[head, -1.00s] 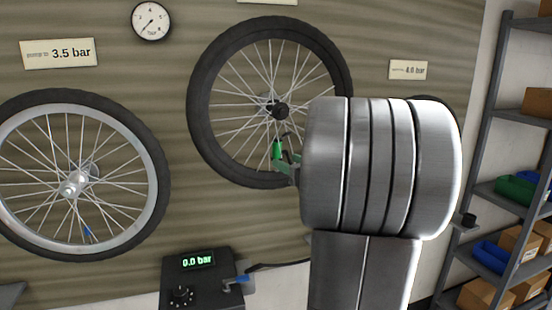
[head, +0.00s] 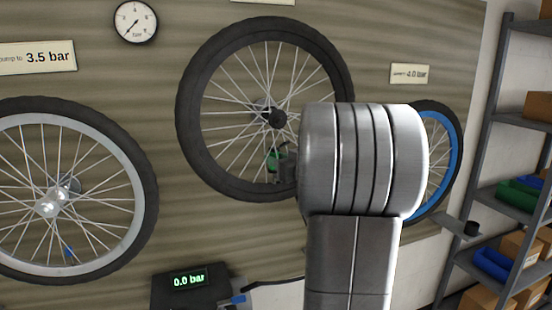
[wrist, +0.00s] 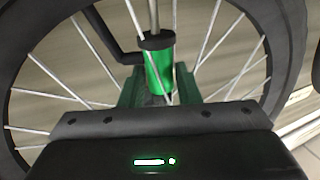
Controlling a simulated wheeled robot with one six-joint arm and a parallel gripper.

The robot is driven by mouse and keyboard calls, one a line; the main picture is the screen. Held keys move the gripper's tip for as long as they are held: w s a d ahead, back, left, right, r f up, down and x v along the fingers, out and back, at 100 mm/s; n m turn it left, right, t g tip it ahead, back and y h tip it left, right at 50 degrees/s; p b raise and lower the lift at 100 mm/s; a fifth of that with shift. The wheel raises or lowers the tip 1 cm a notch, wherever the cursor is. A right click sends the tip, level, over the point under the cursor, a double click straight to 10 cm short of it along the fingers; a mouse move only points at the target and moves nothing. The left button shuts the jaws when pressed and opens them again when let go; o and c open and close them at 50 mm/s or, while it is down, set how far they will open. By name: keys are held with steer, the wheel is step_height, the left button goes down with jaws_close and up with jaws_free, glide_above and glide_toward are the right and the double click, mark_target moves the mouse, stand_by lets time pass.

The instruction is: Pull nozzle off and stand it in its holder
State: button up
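The green nozzle (head: 275,160) with a black top sits low inside the middle wheel (head: 187,110), just above its lower rim. In the wrist view the nozzle (wrist: 158,72) stands nearly upright, with a black bent arm on its left. My gripper (wrist: 158,85) has its two dark green fingers on either side of the nozzle's lower part. They look parted, with narrow gaps beside the nozzle. The valve is hidden behind the gripper. A small dark cup (head: 471,229) on a grey bracket, possibly the holder, is at the right.
The pump box (head: 170,292) reads 0.0 bar, and a black hose runs right from it behind my arm. A silver-rimmed wheel (head: 140,190) hangs left; a blue-rimmed wheel (head: 447,150) is partly behind my arm. Shelves (head: 488,120) with boxes stand at the far right.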

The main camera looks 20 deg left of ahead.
steer(key=c, duration=0.4)
steer(key=shift+r, duration=0.1)
steer(key=shift+c, duration=0.4)
steer(key=shift+r, duration=0.15)
steer(key=shift+r+p, duration=0.5)
steer(key=shift+p, duration=0.2)
steer(key=shift+o, duration=0.2)
steer(key=shift+r+p, duration=0.35)
steer(key=shift+p, duration=0.1)
steer(key=o, duration=1)
